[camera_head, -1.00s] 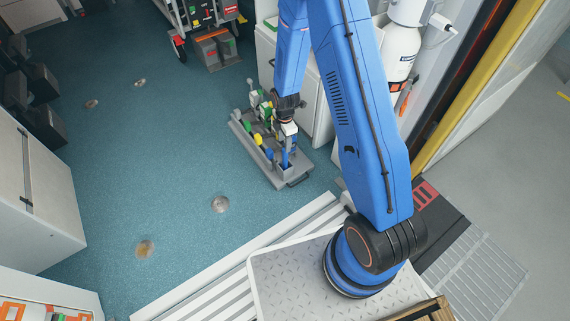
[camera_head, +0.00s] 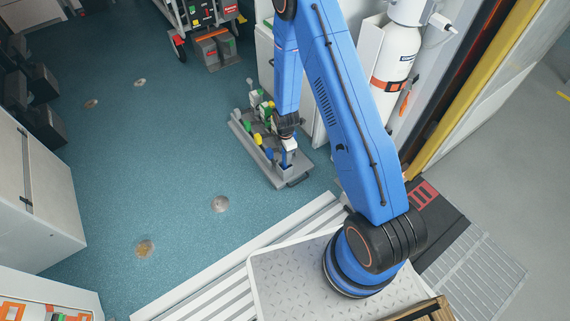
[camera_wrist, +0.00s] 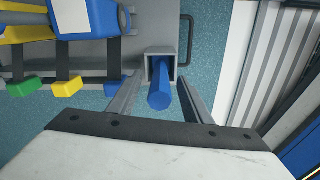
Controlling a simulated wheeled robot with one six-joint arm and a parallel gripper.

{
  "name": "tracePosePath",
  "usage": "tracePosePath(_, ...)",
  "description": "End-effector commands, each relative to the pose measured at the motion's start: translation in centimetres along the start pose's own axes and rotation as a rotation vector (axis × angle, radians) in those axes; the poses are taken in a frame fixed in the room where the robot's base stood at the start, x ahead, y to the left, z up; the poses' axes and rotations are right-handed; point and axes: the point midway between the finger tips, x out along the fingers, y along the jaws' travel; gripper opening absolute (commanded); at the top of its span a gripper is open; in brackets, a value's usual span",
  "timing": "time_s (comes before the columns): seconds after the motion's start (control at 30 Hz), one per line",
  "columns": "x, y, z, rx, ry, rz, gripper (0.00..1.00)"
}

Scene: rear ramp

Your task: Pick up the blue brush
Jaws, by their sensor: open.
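The blue brush (camera_wrist: 160,88) shows in the wrist view as a blue round handle standing in a square grey holder (camera_wrist: 147,64) at the end of a grey tray. In the head view a small blue part of it (camera_head: 284,158) shows under my gripper. My gripper (camera_head: 287,147) is over the near right end of the tray. In the wrist view my gripper (camera_wrist: 161,92) is open, with one finger on each side of the blue handle. I see gaps between the handle and both fingers. The brush's lower end is hidden in the holder.
The grey tray (camera_head: 250,143) lies on the blue-green floor and holds several other tools with green, yellow and blue parts. A light cabinet (camera_head: 310,95) stands close behind it. A dark tray handle (camera_wrist: 187,38) lies beside the holder.

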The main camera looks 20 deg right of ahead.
Motion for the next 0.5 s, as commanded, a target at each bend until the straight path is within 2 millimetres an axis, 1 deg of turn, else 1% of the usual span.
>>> tracePosePath(0.03, 0.55, -0.02, -0.01, 0.000, 0.000, -0.001, 0.45)
tracePosePath(0.1, 0.88, 0.04, -0.01, 0.000, 0.000, 0.001, 0.45)
tracePosePath(0.3, 0.94, 0.06, -0.01, 0.000, 0.000, 0.001, 0.45)
tracePosePath(0.33, 0.94, 0.05, -0.01, 0.000, 0.000, 0.001, 0.43)
tracePosePath(0.37, 0.94, 0.05, -0.01, 0.000, 0.000, 0.001, 0.35)
tracePosePath(0.4, 0.94, 0.05, -0.01, 0.000, 0.000, 0.001, 0.26)
tracePosePath(0.47, 0.93, 0.04, -0.01, 0.000, 0.000, 0.001, 0.11)
tracePosePath(0.5, 0.93, 0.04, -0.01, 0.000, 0.000, 0.001, 0.02)
